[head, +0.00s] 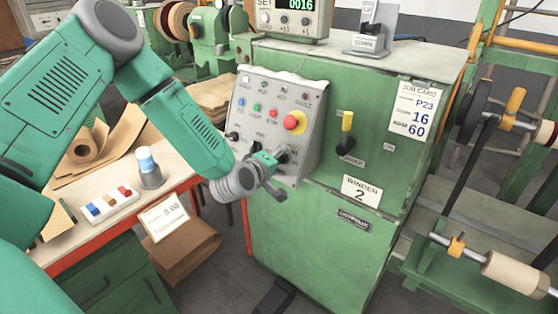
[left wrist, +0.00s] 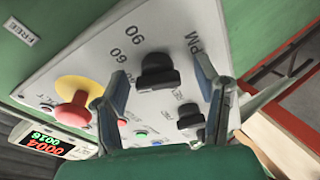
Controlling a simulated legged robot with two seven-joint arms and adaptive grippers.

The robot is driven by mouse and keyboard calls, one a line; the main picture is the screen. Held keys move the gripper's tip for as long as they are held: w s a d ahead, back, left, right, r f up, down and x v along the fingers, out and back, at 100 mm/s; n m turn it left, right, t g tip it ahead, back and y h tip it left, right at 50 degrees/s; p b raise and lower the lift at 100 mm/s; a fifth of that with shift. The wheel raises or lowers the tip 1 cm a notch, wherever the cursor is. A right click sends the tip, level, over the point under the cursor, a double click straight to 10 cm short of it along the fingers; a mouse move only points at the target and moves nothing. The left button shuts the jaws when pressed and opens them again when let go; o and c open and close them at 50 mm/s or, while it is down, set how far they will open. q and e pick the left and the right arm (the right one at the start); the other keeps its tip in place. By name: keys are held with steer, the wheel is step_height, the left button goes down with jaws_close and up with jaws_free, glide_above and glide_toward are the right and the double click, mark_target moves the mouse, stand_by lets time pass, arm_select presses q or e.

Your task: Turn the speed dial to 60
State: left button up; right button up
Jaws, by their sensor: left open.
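The speed dial is a black knob (left wrist: 157,72) on the grey sloped control panel (left wrist: 75,62), with printed numbers including 60 and 90 and the letters PM beside it. In the left wrist view my left gripper (left wrist: 160,68) is open, with one blue-grey finger on each side of the knob; whether they touch it I cannot tell. In the head view my left gripper (head: 273,172) is at the panel's lower right, partly covering the dial (head: 284,154). Which number the dial points to is not clear. My right gripper is not in view.
A red emergency button (head: 293,122) on a yellow base and several small buttons and knobs share the panel. A yellow-handled lever (head: 347,121) stands to the right. A job card (head: 413,110) reads P23, 16, 60. A bench (head: 130,205) with paper and small blocks is at left.

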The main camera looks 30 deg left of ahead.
arm_select(q)
steer(key=c, duration=1.2)
steer(key=m, duration=0.3)
steer(key=shift+f+b, duration=0.15)
steer(key=shift+b, duration=0.15)
steer(key=m, duration=0.3)
steer(key=shift+t+h, duration=0.3)
steer(key=shift+t, duration=0.1)
steer(key=o, duration=1.2)
